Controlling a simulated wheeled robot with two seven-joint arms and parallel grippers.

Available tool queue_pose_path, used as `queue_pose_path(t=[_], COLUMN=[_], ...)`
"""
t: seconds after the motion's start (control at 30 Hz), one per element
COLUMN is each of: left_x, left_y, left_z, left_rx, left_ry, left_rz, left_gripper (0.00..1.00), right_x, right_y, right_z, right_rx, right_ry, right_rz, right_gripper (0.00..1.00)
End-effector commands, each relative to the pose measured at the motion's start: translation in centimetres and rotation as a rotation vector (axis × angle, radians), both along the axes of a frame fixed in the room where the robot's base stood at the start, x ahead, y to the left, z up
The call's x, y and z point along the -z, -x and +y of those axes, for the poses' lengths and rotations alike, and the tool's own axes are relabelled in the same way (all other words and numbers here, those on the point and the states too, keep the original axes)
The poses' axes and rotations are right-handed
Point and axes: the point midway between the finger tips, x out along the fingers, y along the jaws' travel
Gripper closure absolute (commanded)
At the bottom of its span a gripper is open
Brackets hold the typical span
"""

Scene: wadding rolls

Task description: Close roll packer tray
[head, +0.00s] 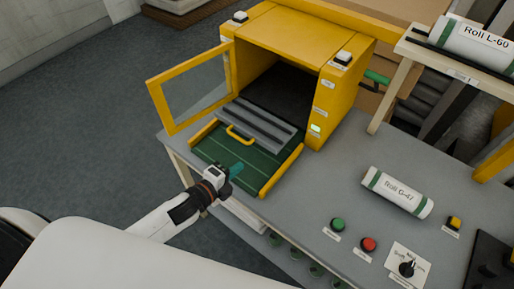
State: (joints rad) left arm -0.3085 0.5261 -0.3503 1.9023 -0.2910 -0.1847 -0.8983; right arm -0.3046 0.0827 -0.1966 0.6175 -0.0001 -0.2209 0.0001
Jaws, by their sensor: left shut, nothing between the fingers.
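The yellow roll packer (292,45) stands on the grey table with its windowed door (192,90) swung open to the left. Its green tray (243,165) is pulled out of the opening towards me. A grey ribbed plate (262,122) and a yellow handle (239,135) lie at the tray's inner part. My left gripper (236,170) is shut and empty, with its teal fingertips over the front part of the tray, short of the handle. I cannot tell whether the fingertips touch the tray. My right gripper is not in view.
Roll G-47 (397,192) lies on the grey table (315,200) to the right. Green (338,224) and red (368,244) buttons and a dial (407,267) are near the front. Roll L-60 (478,43) rests on a raised shelf at the upper right.

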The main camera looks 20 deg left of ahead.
Motion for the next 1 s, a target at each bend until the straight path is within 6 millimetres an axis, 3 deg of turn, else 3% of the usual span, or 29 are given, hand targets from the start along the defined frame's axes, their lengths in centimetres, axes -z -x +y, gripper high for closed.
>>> queue_pose_path(t=[0.1, 0.4, 0.63, 1.0], left_x=[0.4, 1.5, 1.8, 1.9], left_y=[-2.7, -7.7, -9.2, -9.4], left_z=[-0.9, -2.8, -3.4, -3.4], left_rx=[-0.002, -0.003, -0.001, -0.002], left_ry=[0.001, 0.002, 0.002, 0.002], left_rz=[-0.003, 0.000, 0.002, 0.002], left_gripper=[1.00, 1.00, 1.00, 1.00], right_x=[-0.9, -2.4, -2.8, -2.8], right_y=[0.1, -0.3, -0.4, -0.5], right_z=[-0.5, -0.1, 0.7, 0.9], right_rx=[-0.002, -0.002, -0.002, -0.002], right_ry=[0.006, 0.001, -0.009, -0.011], right_rz=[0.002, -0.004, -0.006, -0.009], right_gripper=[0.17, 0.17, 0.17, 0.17])
